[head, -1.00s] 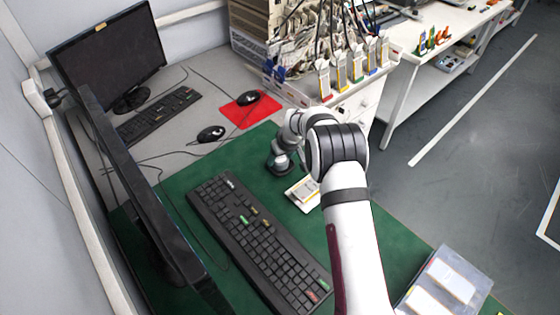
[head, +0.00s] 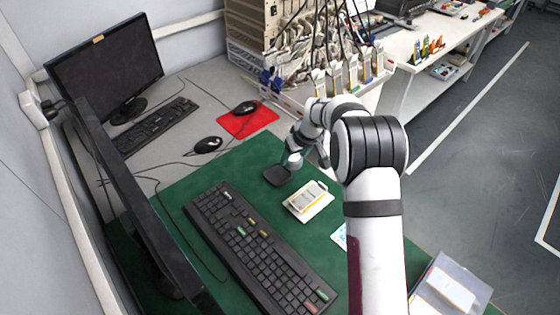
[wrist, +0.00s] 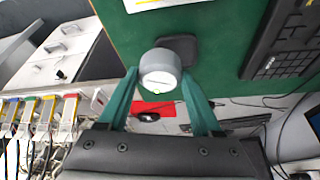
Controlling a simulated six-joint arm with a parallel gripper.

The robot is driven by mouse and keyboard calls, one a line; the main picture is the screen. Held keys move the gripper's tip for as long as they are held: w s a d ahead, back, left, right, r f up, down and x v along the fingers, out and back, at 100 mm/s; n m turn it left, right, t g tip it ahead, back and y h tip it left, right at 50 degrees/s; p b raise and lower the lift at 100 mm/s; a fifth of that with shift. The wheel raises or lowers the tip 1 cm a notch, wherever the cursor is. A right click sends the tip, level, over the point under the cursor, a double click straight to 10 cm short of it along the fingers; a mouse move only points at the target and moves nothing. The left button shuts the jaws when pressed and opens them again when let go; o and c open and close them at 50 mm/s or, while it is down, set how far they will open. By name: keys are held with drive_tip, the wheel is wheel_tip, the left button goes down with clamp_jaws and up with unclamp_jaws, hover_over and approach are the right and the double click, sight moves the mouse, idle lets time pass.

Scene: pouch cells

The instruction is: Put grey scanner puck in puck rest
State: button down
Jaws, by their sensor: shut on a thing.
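The grey scanner puck (wrist: 160,70) is a short round cylinder with a pale face, between the tips of my gripper's two teal fingers (wrist: 158,80) in the wrist view. My gripper (head: 294,160) is shut on it. The puck shows small and partly covered in the head view. The puck rest (head: 276,176) is a dark square pad on the green mat, just left of and below my gripper in the head view. In the wrist view the rest (wrist: 184,42) shows behind the puck, partly hidden by it. The puck appears apart from the rest; the exact gap cannot be told.
A white card-like tray with a yellow-edged pouch cell (head: 308,200) lies right of the rest. A black keyboard (head: 255,245) lies below. A mouse (head: 208,145) and a red mouse pad (head: 249,122) are up left. Several coloured-tipped clips (head: 350,75) stand behind.

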drive_tip(key=s+d+r, duration=0.2)
drive_tip(key=d+r, duration=0.2)
drive_tip(key=d, duration=0.2)
drive_tip(key=w+a+f, duration=0.1)
drive_tip(key=a+f, duration=0.1)
drive_tip(key=a, duration=0.1)
drive_tip(key=w+a+f, duration=0.1)
drive_tip(key=a+f, duration=0.1)
drive_tip(key=a, duration=0.2)
drive_tip(key=w+a+f, duration=0.1)
drive_tip(key=a+f, duration=0.2)
drive_tip(key=shift+w+a, duration=0.25)
drive_tip(key=shift+f, duration=1.85)
drive_tip(key=shift+c, duration=0.3)
unclamp_jaws()
drive_tip(key=shift+f, duration=0.1)
